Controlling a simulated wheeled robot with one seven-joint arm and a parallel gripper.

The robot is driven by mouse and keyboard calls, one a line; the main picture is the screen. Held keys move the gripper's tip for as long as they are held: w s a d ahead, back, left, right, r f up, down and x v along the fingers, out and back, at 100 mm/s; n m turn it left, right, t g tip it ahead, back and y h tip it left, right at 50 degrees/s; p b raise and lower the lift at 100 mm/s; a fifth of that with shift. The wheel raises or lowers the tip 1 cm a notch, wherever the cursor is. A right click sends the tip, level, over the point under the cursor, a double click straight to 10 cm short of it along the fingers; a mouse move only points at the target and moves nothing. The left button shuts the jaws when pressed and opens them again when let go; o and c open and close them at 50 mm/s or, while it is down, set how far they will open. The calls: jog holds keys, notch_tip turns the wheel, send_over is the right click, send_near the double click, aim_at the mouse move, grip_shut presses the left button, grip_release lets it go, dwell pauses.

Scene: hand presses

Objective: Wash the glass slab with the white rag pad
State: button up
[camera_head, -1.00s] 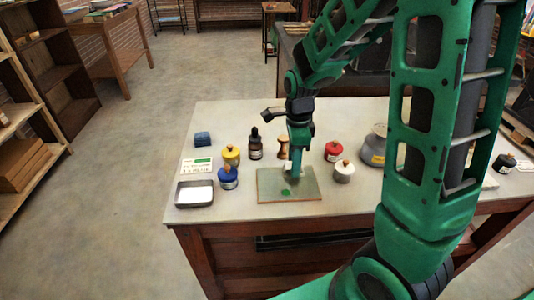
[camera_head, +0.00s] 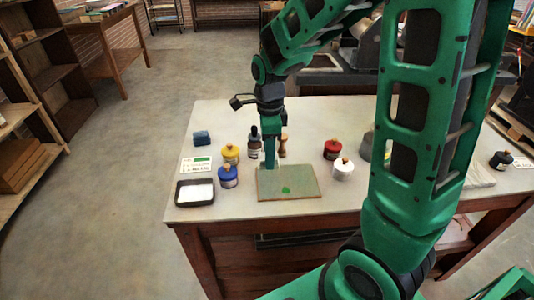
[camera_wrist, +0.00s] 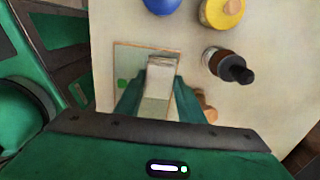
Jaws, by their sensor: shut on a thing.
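The glass slab (camera_head: 302,187) lies flat near the front edge of the table, with a green smear (camera_head: 286,190) on its front part. It also shows in the wrist view (camera_wrist: 128,58), with the smear at its left side. My gripper (camera_head: 269,163) is over the slab's back left part, pointing down. In the wrist view my gripper (camera_wrist: 158,95) is shut on the pale rag pad (camera_wrist: 160,78), which sits between the fingers over the slab. The smear is beside the pad, not under it. I cannot tell whether the pad touches the glass.
A metal tray (camera_head: 180,201) with white contents is left of the slab. Blue (camera_head: 227,178) and yellow (camera_head: 230,153) jars and a dark dropper bottle (camera_head: 254,147) stand close to my gripper. Red (camera_head: 332,150) and white (camera_head: 342,170) jars stand to the right.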

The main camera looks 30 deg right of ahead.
jog(key=shift+d+r, duration=0.2)
jog(key=shift+r, duration=2.35)
